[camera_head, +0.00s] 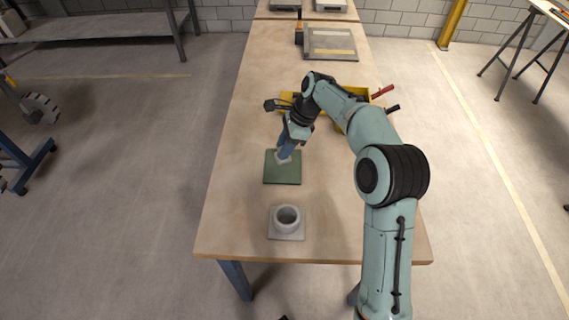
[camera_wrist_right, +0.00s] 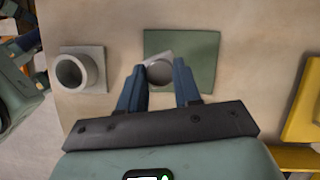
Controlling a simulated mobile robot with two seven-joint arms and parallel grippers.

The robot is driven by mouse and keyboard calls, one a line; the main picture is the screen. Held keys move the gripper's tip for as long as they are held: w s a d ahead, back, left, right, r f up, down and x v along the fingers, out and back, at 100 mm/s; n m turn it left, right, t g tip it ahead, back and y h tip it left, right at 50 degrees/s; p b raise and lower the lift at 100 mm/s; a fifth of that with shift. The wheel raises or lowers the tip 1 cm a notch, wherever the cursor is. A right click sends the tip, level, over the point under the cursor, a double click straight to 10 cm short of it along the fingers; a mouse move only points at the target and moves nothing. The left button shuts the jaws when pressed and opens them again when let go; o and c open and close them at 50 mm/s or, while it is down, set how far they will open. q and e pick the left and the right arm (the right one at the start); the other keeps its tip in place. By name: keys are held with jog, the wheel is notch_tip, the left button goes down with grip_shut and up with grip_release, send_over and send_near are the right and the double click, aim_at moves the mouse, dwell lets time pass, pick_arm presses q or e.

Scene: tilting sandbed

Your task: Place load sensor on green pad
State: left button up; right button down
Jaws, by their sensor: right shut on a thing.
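The green pad (camera_head: 282,174) is a flat square on the wooden table; it also shows in the right wrist view (camera_wrist_right: 205,50). My right gripper (camera_head: 285,153) points down at the pad's far part. It is shut on a small light grey piece with a round top on a squarish base, which I take to be the load sensor (camera_wrist_right: 160,72). In the head view the sensor's pale edge (camera_head: 283,161) shows under the blue fingers, over the pad. I cannot tell whether it touches the pad. My left gripper is not in view.
A grey round socket on a square base (camera_head: 287,219) stands near the table's front edge, apart from the pad. A yellow tray (camera_head: 341,122) with red- and black-handled tools lies right of my gripper. A grey framed panel (camera_head: 330,43) lies farther back. The table left of the pad is clear.

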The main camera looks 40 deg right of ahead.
jog(key=shift+f+b, duration=0.45)
jog(key=shift+f, duration=2.8)
jog(key=shift+f, duration=0.15)
jog(key=c, duration=0.8)
grip_release()
jog(key=p+v, duration=0.2)
jog(key=v, duration=1)
